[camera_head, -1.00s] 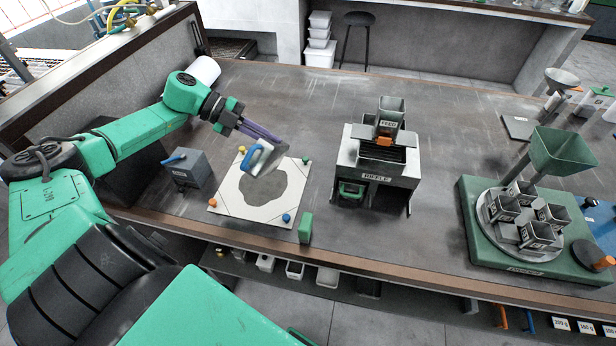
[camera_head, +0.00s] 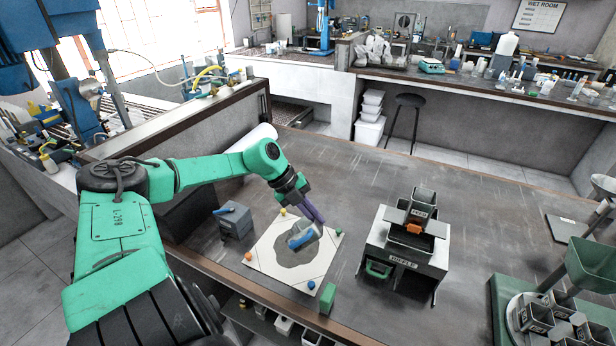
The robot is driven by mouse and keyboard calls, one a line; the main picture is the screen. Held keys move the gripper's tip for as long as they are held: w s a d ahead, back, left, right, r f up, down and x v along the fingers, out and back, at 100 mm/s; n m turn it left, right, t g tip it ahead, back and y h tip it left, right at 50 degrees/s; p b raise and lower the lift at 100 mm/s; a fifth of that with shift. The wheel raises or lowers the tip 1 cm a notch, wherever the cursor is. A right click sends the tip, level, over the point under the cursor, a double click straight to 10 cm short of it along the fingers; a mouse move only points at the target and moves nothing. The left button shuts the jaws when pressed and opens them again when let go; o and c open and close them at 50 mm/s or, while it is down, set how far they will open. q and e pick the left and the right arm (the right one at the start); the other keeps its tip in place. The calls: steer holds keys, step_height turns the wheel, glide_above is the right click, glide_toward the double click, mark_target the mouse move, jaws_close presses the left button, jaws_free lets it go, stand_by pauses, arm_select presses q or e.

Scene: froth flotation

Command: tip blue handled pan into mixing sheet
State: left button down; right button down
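The blue handled pan (camera_head: 299,229) is a small grey pan with a blue grip. It is tilted above the mixing sheet (camera_head: 262,257), a white square with corner lines and coloured knobs at its corners. A dark grey patch of material (camera_head: 288,253) lies spread on the middle of the sheet. My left gripper (camera_head: 316,215), with purple fingers, comes down from above and appears shut on the pan. The exact contact of the fingertips is partly hidden. My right gripper is not in view.
A grey box with a blue handle (camera_head: 236,225) stands left of the sheet. A green block (camera_head: 327,298) stands at its front corner. The riffle splitter (camera_head: 405,252) stands to the right, and a green base with metal cups (camera_head: 548,318) farther right. Bare bench lies behind.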

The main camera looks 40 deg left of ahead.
mark_target(321, 226)
arm_select(q)
steer(key=shift+w+d+f+m+y+b, duration=0.1)
steer(key=shift+d+f+y+b, duration=0.3)
steer(key=shift+b, duration=0.8)
steer(key=shift+s+d+f+m+y+b, duration=0.1)
steer(key=shift+d+f+y+b, duration=0.15)
steer(key=shift+f+y+b, duration=0.65)
steer(key=shift+w+d+f+m+y+b, duration=0.1)
steer(key=shift+d+f+y+b, duration=0.15)
steer(key=shift+b, duration=1.25)
steer(key=shift+w+d+f+m+g+y+b, duration=0.15)
steer(key=shift+d+f+y+b, duration=0.6)
steer(key=shift+b, duration=1.55)
steer(key=shift+w+d+f+m+g+y+b, duration=0.1)
steer(key=shift+d+f+g+y+b, duration=0.2)
steer(key=shift+d+y+b, duration=1.45)
steer(key=shift+w+f+m+g+y+b, duration=0.15)
steer(key=shift+f+y+b, duration=0.45)
steer(key=shift+b, duration=2.25)
steer(key=shift+s+r, duration=0.1)
